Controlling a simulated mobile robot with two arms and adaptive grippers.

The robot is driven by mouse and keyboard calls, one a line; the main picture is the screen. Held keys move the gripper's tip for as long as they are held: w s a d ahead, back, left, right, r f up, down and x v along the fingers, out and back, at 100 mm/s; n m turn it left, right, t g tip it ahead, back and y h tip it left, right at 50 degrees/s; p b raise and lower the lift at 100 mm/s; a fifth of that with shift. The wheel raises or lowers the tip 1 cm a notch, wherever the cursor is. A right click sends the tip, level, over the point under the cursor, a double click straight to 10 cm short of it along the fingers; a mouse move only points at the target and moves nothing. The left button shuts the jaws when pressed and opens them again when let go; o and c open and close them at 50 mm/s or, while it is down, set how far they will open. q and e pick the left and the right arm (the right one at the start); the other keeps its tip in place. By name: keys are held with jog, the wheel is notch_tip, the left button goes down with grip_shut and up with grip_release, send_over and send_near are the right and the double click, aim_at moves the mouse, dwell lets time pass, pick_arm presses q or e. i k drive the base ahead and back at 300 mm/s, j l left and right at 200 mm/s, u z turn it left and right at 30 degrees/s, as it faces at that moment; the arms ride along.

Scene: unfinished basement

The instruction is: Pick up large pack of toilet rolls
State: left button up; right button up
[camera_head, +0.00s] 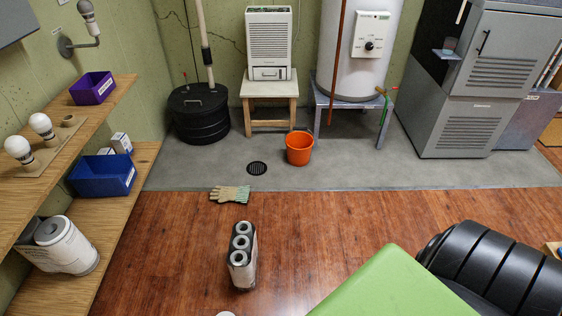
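A pack of toilet rolls (242,258) stands on the wooden floor at the lower middle of the head view. Three roll ends with dark core holes show on its top, in a row running away from me, and its sides look wrapped in clear or pale film. Nothing touches it that I can see. Neither of my grippers is in view.
A green flat surface (392,288) and a black padded seat (500,262) fill the lower right. Wooden shelves (118,190) line the left. Gloves (230,194) and an orange bucket (299,149) lie beyond the pack. Floor around the pack is mostly clear.

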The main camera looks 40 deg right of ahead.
aim_at(242, 255)
jog(key=z, duration=0.75)
